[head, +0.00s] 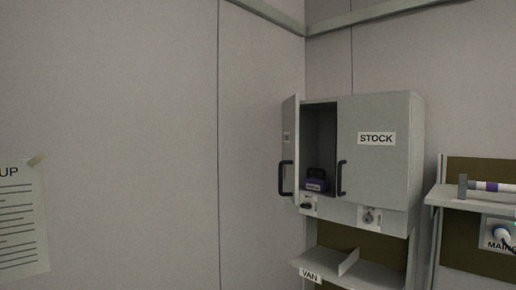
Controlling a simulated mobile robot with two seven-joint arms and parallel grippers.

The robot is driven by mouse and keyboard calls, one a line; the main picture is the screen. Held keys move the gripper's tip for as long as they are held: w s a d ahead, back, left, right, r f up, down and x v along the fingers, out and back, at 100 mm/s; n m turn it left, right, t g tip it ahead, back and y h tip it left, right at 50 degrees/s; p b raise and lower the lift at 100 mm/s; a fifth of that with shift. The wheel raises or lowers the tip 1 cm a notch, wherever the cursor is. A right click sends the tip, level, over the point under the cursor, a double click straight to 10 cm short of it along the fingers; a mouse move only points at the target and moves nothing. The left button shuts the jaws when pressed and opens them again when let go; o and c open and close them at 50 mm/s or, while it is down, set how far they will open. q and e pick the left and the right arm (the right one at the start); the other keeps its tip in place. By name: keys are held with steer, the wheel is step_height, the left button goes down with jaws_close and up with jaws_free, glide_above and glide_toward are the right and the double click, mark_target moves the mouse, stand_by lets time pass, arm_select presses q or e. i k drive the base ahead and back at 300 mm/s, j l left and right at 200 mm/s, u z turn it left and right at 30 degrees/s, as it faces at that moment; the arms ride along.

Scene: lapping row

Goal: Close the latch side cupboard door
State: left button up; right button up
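A grey two-door wall cupboard (413,150) hangs at the right of the head view. Its left door (290,140) stands open, swung out toward me, with a black bar handle (284,178). Its right door (376,172) is shut, carries a STOCK label (377,139) and has a black handle (341,178). A purple box-like item (317,183) with a dark top sits inside the open side. Below the doors are a dark latch-like fitting (307,205) on the left and a metal lock-like fitting (369,216) on the right. Neither gripper is in view.
A shelf with a VAN label (310,275) and an upright divider is below the cupboard. Another shelf (480,201) with a white and purple cylinder (490,186) is at the right. A paper notice (20,220) hangs on the left wall. The doorway of the open side looks unobstructed.

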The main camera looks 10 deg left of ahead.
mark_target(289, 169)
steer(key=i+z, duration=0.15)
steer(key=i, duration=0.35)
steer(key=i+j+z, duration=0.15)
steer(key=i, duration=0.35)
steer(key=i+j+z, duration=0.15)
steer(key=i, duration=0.3)
steer(key=i+j+z, duration=0.15)
steer(key=i+j, duration=0.15)
steer(key=i, duration=0.2)
